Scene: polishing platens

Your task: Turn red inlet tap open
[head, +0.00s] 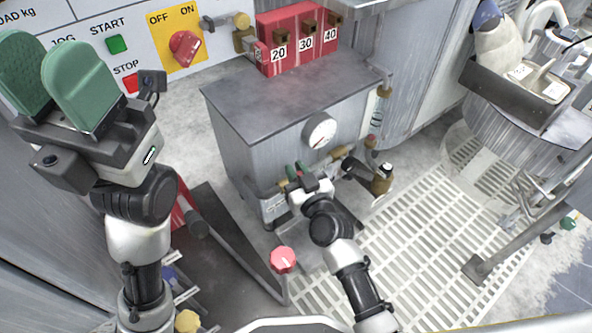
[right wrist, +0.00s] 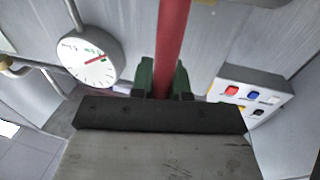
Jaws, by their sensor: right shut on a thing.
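My right gripper (head: 296,171) is low at the front of the grey metal cabinet, below the round gauge (head: 320,131). In the right wrist view its green fingers (right wrist: 162,78) are shut on a red bar (right wrist: 172,40), which looks like the red tap's handle and runs up out of the picture. In the head view the gripper and arm hide most of that handle, so I cannot tell how far it is turned. My left gripper (head: 52,78) is raised at the upper left, with its green fingers apart and nothing between them.
Beside the right gripper is a brass and dark pipe fitting (head: 381,180). A pink-red round knob (head: 283,260) stands on a pipe nearer me. A panel with a red OFF/ON switch (head: 185,47) is behind. A white grating (head: 420,240) covers the floor at right.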

